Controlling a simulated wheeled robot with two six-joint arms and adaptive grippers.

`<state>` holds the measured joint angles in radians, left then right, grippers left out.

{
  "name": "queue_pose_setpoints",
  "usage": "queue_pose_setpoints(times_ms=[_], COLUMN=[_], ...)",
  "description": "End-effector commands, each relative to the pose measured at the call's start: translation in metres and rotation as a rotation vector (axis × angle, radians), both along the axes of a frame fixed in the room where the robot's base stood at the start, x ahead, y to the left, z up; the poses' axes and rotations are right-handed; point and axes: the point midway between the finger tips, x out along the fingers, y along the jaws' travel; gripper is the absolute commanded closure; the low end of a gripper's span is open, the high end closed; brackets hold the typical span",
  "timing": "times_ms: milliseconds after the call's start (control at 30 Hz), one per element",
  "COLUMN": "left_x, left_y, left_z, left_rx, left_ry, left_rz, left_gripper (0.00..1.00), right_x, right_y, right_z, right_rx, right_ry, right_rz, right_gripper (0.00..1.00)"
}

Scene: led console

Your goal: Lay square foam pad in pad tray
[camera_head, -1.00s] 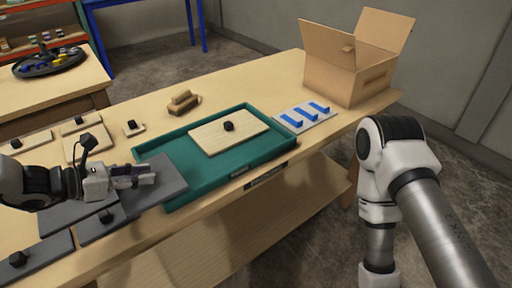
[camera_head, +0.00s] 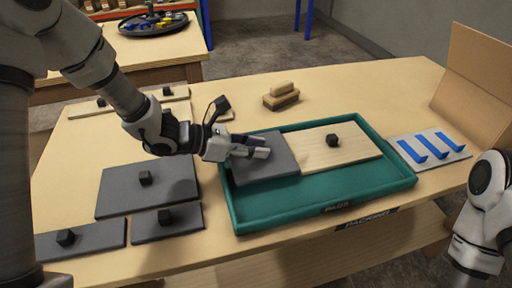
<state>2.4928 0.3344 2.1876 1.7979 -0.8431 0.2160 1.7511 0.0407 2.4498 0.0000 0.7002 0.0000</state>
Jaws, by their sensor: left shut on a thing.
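The teal pad tray (camera_head: 345,188), marked PADS, lies on the wooden table. My left gripper (camera_head: 256,151) is shut on a grey square foam pad (camera_head: 278,167), above the tray's left back part. The gripper covers the pad's knob. The pad's right edge is close beside a light wooden board (camera_head: 350,150) with a black knob, which lies in the tray's back right part. I cannot tell whether the pad touches the tray floor. My right arm shows at the right edge, but its gripper is out of view.
Grey pads with black knobs (camera_head: 145,178) lie left of the tray. Wooden blocks (camera_head: 281,97) sit behind it. The tray's front strip is bare.

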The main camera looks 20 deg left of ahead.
Motion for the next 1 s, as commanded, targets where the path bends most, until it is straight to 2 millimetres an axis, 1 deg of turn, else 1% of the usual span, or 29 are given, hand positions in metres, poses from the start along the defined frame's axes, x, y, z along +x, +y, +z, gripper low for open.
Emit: queue_pose_setpoints(times_ms=[33, 67, 300, 467, 500, 533, 800, 900, 1000], left_x=[-0.003, -0.004, -0.005, -0.005, -0.005, -0.005, -0.005, -0.005, -0.009], left_y=[-0.004, -0.005, -0.007, -0.007, -0.007, -0.007, -0.007, -0.007, 0.002], left_z=[-0.019, -0.021, -0.018, -0.022, -0.02, -0.02, -0.02, -0.014, -0.011], left_rx=[0.0, -0.001, -0.001, -0.001, -0.001, -0.001, -0.001, -0.001, -0.006], left_ry=[0.002, 0.001, 0.001, 0.001, 0.001, 0.001, 0.0, 0.0, 0.001], left_rz=[-0.001, 0.0, 0.003, 0.003, 0.003, 0.003, 0.002, 0.002, 0.006], left_gripper=[1.0, 1.0, 1.0, 1.0, 0.61, 0.5, 0.5, 0.5, 0.5], right_x=[-0.001, -0.001, -0.001, -0.001, -0.001, -0.001, -0.001, -0.001, 0.0], right_y=[0.0, 0.0, 0.0, 0.0, 0.0, 0.0, 0.0, 0.0, 0.0], right_z=[-0.02, -0.021, -0.017, -0.023, -0.021, -0.02, -0.02, -0.014, -0.015], right_rx=[0.0, 0.0, 0.0, 0.0, 0.0, 0.0, 0.0, 0.0, 0.0], right_ry=[0.003, 0.003, 0.001, 0.001, 0.002, 0.002, 0.001, 0.001, 0.001], right_rz=[0.001, 0.001, 0.001, 0.0, 0.0, 0.001, 0.001, 0.001, 0.001], right_gripper=[0.0, 0.0, 0.0, 0.0, 0.0, 0.0, 0.0, 0.0, 0.0])
